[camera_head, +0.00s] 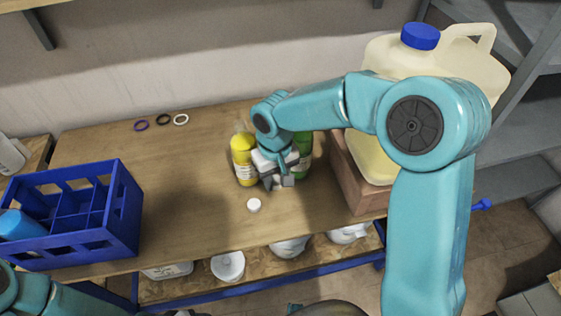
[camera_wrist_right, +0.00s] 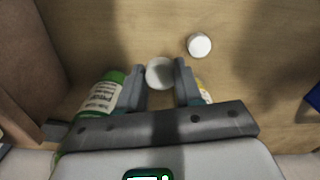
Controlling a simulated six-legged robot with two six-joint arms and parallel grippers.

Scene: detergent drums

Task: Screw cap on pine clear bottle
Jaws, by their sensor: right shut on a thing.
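My right gripper (camera_head: 281,181) is low over the table, in front of the bottles. In the right wrist view its fingers (camera_wrist_right: 160,82) are shut on a round white cap (camera_wrist_right: 159,72). The green bottle (camera_head: 303,148), likely the pine one, stands behind and right of the gripper and is partly hidden. In the wrist view it appears left of the fingers, with a white label (camera_wrist_right: 101,96); its top is hidden. A second white cap (camera_head: 254,205) lies loose on the table; the wrist view shows it too (camera_wrist_right: 199,45). My left gripper is out of view.
A yellow bottle (camera_head: 244,161) stands just left of the gripper. A blue divided crate (camera_head: 122,205) holds a blue bottle (camera_head: 21,224). A large cream jug (camera_head: 386,58) stands on a brown box (camera_head: 350,176). Small rings (camera_head: 162,119) lie at the back. The table's middle left is clear.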

